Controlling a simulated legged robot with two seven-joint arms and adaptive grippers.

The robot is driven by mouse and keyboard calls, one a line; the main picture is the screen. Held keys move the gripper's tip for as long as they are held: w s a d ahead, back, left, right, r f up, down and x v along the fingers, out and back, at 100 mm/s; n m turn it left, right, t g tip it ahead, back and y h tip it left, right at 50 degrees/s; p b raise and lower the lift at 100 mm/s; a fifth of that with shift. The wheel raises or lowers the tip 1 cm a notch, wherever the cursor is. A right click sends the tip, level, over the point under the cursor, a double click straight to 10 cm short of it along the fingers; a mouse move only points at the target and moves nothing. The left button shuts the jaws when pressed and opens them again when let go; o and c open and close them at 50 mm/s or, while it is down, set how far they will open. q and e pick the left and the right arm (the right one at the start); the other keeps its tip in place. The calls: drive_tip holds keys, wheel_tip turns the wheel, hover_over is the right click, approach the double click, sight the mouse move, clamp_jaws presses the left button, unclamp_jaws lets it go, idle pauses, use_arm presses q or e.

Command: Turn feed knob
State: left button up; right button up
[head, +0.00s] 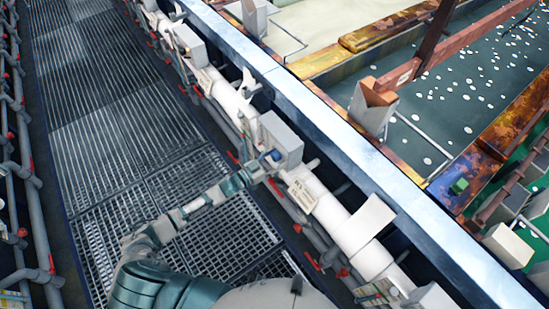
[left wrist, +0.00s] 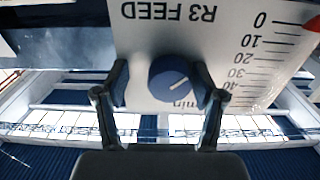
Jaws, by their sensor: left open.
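The feed knob (left wrist: 178,82) is a round blue dial with a white pointer line, on a white panel (left wrist: 150,30) lettered "R3 FEED" upside down. In the left wrist view, my left gripper (left wrist: 160,75) is open with one finger on each side of the knob. The knob sits closer to the right-hand finger; I cannot tell whether they touch. In the head view my left gripper (head: 258,168) reaches the pale box (head: 284,138) on the pipe, where a small blue knob (head: 273,156) shows at its tip. My right gripper is not in view.
A scale (left wrist: 262,60) from 0 upward with a red mark is beside the knob. A white pipe (head: 335,217) and a blue-grey rail (head: 320,122) run along the tanks (head: 470,90). Grated walkway (head: 120,110) lies clear at left; red-handled valves line the pipes.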

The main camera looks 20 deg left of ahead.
use_arm(q)
drive_tip(key=shift+d, duration=0.2)
drive_tip(key=shift+s, duration=0.1)
drive_tip(key=shift+a, duration=0.4)
drive_tip(key=shift+c, duration=0.5)
drive_tip(key=shift+a+f, duration=0.15)
drive_tip(key=shift+a, duration=0.7)
drive_tip(key=c, duration=1)
drive_tip(key=shift+c, duration=0.2)
drive_tip(key=shift+d, duration=0.2)
drive_tip(key=shift+d+r, duration=0.2)
drive_tip(key=shift+d, duration=0.05)
drive_tip(key=shift+a, duration=0.1)
drive_tip(key=shift+a+m, duration=0.15)
drive_tip(key=shift+m, duration=0.15)
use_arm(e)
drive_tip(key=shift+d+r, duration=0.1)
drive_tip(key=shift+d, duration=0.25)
